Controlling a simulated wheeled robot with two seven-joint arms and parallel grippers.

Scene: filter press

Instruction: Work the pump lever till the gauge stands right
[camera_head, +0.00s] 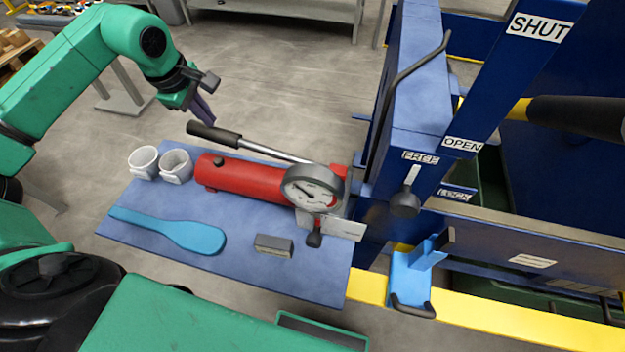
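The red hand pump (245,178) lies on a blue bench plate. Its steel pump lever (270,151) slopes down to the right over it, with a black grip (214,134) at the left end. The round gauge (312,188) sits at the pump's right end; its needle shows, but its markings are too small to read. My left gripper (201,112) hangs just above the grip's left end, its dark fingers pointing down and apparently not around the grip. Its finger gap is unclear. My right gripper is out of view.
The blue press frame (410,90) stands to the right, with FREE and LOCK labels beside a small black-knobbed lever (405,203). A large black handle (580,117) juts in at right.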

